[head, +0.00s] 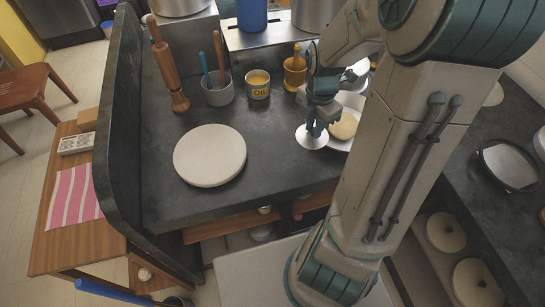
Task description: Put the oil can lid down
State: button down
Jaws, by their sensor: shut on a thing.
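My gripper (318,126) is to the right of the can and nearer the front. It is shut on a pale round disc, the oil can lid (309,138). The lid is at or just above the counter; I cannot tell whether it touches. A plate (338,145) with a pale round piece of food lies just right of the lid, partly hidden by my arm.
A large round white board (210,155) lies to the left on the counter (270,165). The counter between the board and the lid is clear.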

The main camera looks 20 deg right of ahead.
jog(key=shift+s+d+n, duration=0.2)
jog(key=shift+s+n, duration=0.5)
jog(key=shift+n, duration=0.2)
jog(key=shift+w+a+f, duration=0.1)
jog(key=shift+a+f, duration=0.15)
jog(key=shift+a, duration=0.05)
jog(key=w+a+f+b, duration=0.1)
jog(key=a+f, duration=0.1)
jog(key=a, duration=0.1)
jog(key=w+a+f+b, duration=0.1)
jog(key=w+a+f, duration=0.1)
jog(key=a, duration=0.1)
jog(key=w+a+f+b, duration=0.1)
jog(key=w+a+f, duration=0.1)
jog(key=a, duration=0.1)
jog(key=shift+a+f, duration=0.25)
jog(key=shift+a, duration=0.1)
jog(key=shift+f+b, duration=0.4)
jog(key=shift+f, duration=1.55)
jog(key=shift+f, duration=0.1)
jog(key=c, duration=1.3)
grip_release()
jog(key=shift+f, duration=0.1)
